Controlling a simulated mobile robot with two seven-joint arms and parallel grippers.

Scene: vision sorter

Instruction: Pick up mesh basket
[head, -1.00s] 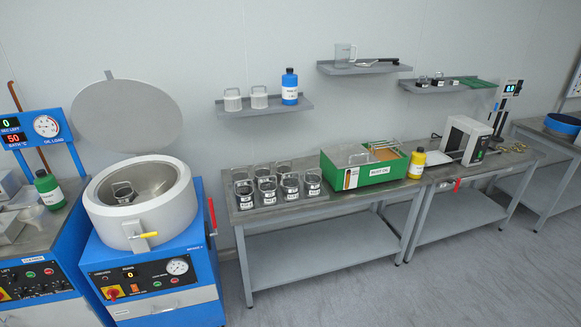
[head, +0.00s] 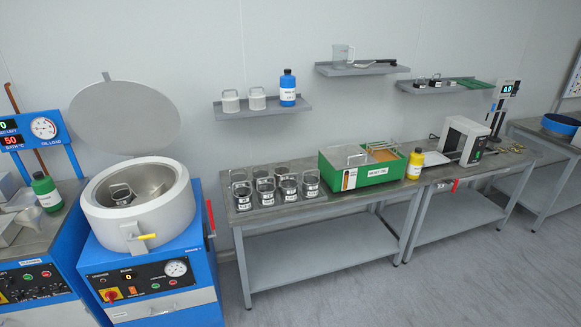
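Several small dark baskets with wire handles and white labels stand in two rows at the left end of the middle bench. One front basket (head: 266,193) is among them, and the rightmost front basket (head: 311,185) stands nearest the green box. Another basket with a handle (head: 122,195) sits inside the round, open drum (head: 97,213) of the blue machine at left. The mesh itself is too small to make out. Neither of my grippers is in view.
A green box (head: 375,175) and a yellow bottle (head: 415,164) stand right of the baskets. The bench (head: 270,217) has a narrow bare front strip. A wall shelf (head: 262,109) holds white pots and a blue bottle. Grey floor (head: 440,262) is clear in front at right.

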